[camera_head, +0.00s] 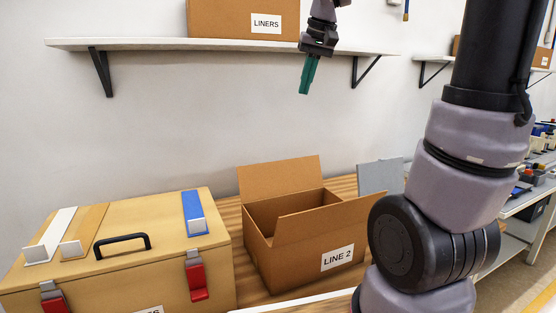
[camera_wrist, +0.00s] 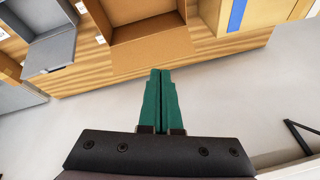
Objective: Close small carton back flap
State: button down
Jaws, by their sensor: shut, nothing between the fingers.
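The small carton (camera_head: 300,262) is a brown box labelled LINE 2, standing on the wooden bench. Its back flap (camera_head: 280,177) stands up, leaning back toward the wall. A front flap (camera_head: 325,218) also stands raised, and the inside is partly visible between them. In the wrist view the back flap (camera_wrist: 152,54) lies just beyond my fingertips, with the carton's opening above it. My gripper (camera_head: 305,88) has green fingers, shut and empty, pointing down. It hangs above the carton near the wall, apart from the flap.
A wooden case (camera_head: 150,255) with a black handle and red latches stands left of the carton. A grey bin with a raised lid (camera_head: 380,175) is right of it. A wall shelf (camera_head: 180,45) carries a LINERS box (camera_head: 240,15), close to my gripper.

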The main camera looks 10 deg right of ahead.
jog(key=w+a+f+n+g, duration=0.1)
jog(key=w+f, duration=0.2)
jog(key=w, duration=0.5)
jog(key=w+f+n+g, duration=0.1)
jog(key=w+f, duration=0.1)
jog(key=w, duration=0.5)
jog(key=w+a+f+n+g+h, duration=0.2)
jog(key=w+f+g, duration=0.1)
jog(key=w+f, duration=1)
send_near(283, 177)
jog(key=shift+w+f, duration=1.55)
jog(key=shift+f, duration=0.05)
jog(key=shift+a, duration=0.5)
